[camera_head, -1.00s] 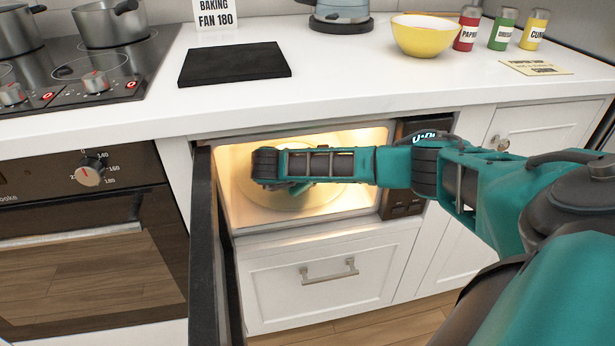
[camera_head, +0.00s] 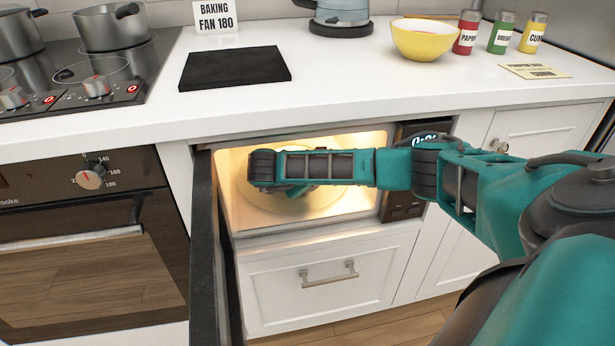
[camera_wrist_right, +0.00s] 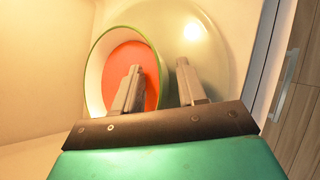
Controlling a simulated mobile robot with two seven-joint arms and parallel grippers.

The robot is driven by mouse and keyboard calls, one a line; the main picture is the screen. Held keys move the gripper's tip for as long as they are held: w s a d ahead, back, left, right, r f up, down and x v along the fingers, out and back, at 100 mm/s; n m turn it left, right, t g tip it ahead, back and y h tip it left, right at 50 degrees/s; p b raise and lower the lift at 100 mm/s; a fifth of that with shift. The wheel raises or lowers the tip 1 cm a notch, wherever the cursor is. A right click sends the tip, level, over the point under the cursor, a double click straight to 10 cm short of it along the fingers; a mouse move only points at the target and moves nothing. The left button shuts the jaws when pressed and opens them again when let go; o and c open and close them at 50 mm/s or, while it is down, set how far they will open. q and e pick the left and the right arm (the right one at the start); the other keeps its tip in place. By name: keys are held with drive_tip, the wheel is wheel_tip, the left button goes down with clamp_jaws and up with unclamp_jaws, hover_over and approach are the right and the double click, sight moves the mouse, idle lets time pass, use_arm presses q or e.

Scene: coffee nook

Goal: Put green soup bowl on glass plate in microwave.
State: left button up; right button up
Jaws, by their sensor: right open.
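The green-rimmed soup bowl (camera_wrist_right: 95,78) holds red soup and sits inside the lit microwave (camera_head: 237,215). In the right wrist view it overlaps the left part of the round glass plate (camera_wrist_right: 222,48), and I cannot tell whether it rests fully on the plate. The plate also shows in the head view (camera_head: 335,200). My right gripper (camera_wrist_right: 158,66) is open, with one finger over the bowl's inside and the other outside its rim, over the plate. In the head view my right arm hides most of the bowl and the gripper. My left gripper is not in view.
The dark microwave door (camera_head: 203,255) stands open at the left of the cavity. The counter (camera_head: 340,75) above carries a yellow bowl (camera_head: 432,42), several spice jars and a black board (camera_head: 235,64). A drawer front (camera_head: 325,285) lies below the microwave.

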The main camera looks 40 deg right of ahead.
drive_tip(key=p+v, duration=0.1)
drive_tip(key=v, duration=0.5)
drive_tip(key=shift+r, duration=0.1)
drive_tip(key=shift+a, duration=0.15)
drive_tip(key=shift+s, duration=0.1)
